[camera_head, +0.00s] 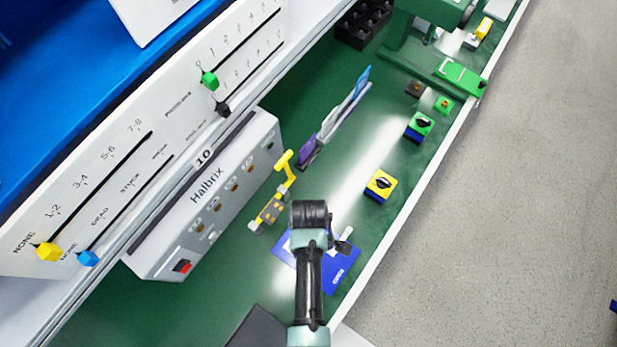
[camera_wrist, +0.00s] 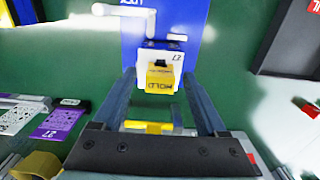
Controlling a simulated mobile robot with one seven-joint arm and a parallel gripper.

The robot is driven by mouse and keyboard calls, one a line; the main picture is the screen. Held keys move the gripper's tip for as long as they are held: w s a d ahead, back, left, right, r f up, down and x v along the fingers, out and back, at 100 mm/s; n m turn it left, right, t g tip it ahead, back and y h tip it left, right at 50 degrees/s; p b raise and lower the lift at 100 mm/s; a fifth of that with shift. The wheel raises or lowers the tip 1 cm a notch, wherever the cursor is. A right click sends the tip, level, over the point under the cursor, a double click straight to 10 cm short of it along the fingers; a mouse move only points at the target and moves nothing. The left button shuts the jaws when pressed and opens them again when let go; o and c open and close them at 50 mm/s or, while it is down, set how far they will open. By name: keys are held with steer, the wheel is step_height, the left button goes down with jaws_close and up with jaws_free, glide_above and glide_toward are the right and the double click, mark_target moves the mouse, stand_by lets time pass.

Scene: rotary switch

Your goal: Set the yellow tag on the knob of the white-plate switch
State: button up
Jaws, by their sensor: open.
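The white-plate switch (camera_wrist: 174,57) is in the wrist view, mounted on a blue panel. Its black knob (camera_wrist: 161,63) shows at the top edge of the yellow tag. The yellow tag (camera_wrist: 160,80) bears upside-down lettering and lies against the knob and the lower part of the plate. How fully it sits on the knob I cannot tell. My gripper (camera_wrist: 158,76) is open, its two fingers reaching toward either side of the tag with gaps showing. In the head view my wrist hides most of the switch, and the blue panel (camera_head: 341,276) shows beneath.
A white lever (camera_wrist: 125,18) stands beside the switch. A yellow-plate switch (camera_head: 381,184) and a green-plate switch (camera_head: 419,126) stand farther along the bench. A yellow-ended rack (camera_head: 271,208) and the grey Halbrix box (camera_head: 208,200) are to the left. A dark tray (camera_wrist: 290,38) lies at upper right.

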steer(key=shift+r, duration=0.1)
step_height(320, 180, up, 13)
steer(key=b, duration=0.1)
stand_by(0.5)
step_height(320, 180, up, 9)
steer(key=p, duration=0.9)
steer(key=shift+p, duration=0.35)
